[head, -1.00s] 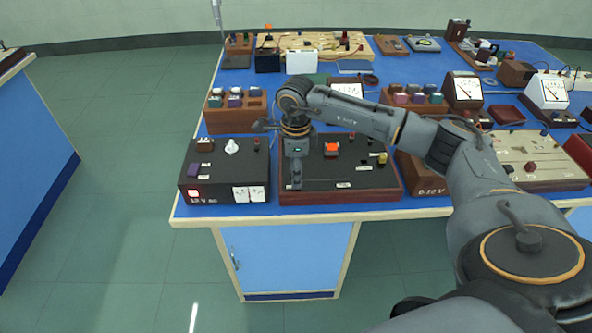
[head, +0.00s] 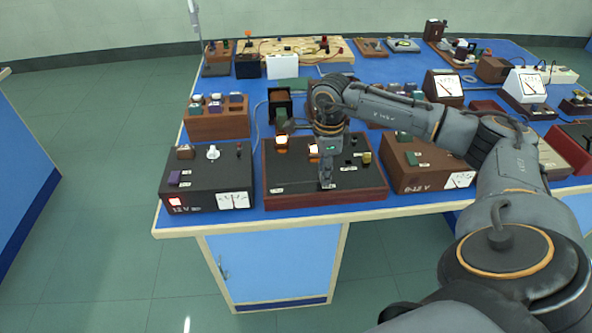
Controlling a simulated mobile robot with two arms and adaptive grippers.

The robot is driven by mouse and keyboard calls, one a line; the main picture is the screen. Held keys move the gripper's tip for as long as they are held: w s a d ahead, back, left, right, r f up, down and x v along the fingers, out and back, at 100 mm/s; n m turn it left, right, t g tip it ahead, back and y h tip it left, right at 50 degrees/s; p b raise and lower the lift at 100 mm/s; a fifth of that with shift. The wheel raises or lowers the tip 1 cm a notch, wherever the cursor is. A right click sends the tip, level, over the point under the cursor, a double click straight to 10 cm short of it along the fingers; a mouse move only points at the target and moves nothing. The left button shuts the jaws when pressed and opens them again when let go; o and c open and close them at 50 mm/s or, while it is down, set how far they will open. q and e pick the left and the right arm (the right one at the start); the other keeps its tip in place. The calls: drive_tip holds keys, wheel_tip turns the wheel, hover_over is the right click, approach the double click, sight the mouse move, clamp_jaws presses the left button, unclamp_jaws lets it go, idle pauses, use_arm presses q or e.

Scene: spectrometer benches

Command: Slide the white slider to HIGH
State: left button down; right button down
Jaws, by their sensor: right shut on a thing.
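A black panel in a brown wooden frame (head: 365,185) sits at the front edge of the blue bench. My right gripper (head: 327,184) points down onto the middle front of this panel and is shut. The white slider is hidden between its fingers. The slider's labels are too small to read. Two lamps on the panel glow, a left lamp (head: 281,145) and a right lamp (head: 313,151) beside my gripper. My left gripper is not in view.
A wooden-sided 0-12 V unit (head: 402,178) stands close on the right.

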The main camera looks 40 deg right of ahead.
drive_tip(key=shift+s+d, duration=0.3)
drive_tip(key=shift+d, duration=0.25)
drive_tip(key=c, duration=1.5)
unclamp_jaws()
drive_tip(key=o, duration=0.3)
drive_tip(key=shift+d, duration=0.1)
drive_tip(key=shift+r, duration=0.1)
drive_tip(key=shift+r, duration=0.4)
wheel_tip(320, 180, up, 11)
